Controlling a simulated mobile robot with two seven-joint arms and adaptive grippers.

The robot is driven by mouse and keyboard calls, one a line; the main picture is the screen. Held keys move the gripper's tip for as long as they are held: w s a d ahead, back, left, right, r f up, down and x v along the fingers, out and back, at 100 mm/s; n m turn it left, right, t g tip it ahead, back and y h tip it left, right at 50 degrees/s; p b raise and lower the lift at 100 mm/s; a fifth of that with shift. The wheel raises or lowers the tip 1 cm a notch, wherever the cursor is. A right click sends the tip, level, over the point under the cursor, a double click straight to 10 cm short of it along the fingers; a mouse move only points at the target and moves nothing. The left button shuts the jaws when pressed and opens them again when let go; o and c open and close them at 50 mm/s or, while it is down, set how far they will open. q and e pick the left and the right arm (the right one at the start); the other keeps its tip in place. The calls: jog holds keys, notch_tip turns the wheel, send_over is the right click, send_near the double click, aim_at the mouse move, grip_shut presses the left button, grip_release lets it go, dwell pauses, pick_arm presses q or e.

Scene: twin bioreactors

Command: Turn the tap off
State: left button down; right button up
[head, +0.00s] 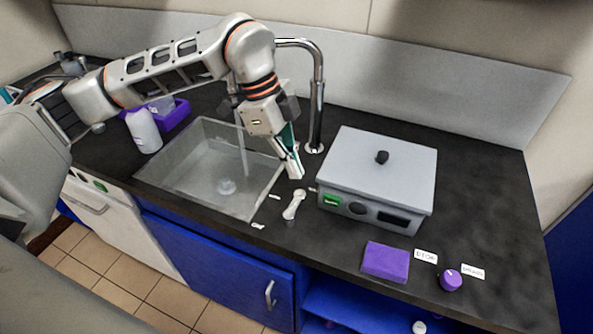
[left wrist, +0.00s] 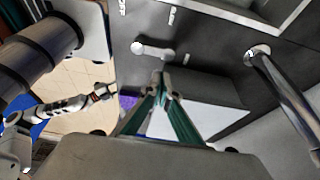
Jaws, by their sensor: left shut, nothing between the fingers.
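The chrome tap (head: 317,100) arches over the grey sink (head: 190,165), and a thin stream of water (head: 243,150) runs into the basin. A small white lever handle (head: 294,204) sits on the dark counter right of the sink, with small white labels around it, one reading like OFF (head: 258,226). The handle also shows in the left wrist view (left wrist: 152,49). My left gripper (head: 297,174) is shut and empty, pointing down just behind the handle. In the left wrist view its fingertips (left wrist: 160,82) show a small gap to the handle. My right gripper (left wrist: 104,91) appears small there; its fingers are unclear.
A grey lidded box (head: 378,168) with a black knob stands close right of the handle. A purple block (head: 385,261) and purple dial (head: 451,280) are at the front right. A white bottle (head: 144,131) and purple tray (head: 174,118) are left of the sink.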

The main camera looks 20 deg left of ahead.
aim_at(294, 208)
pick_arm(q)
jog(key=x, duration=0.8)
dwell(0.4)
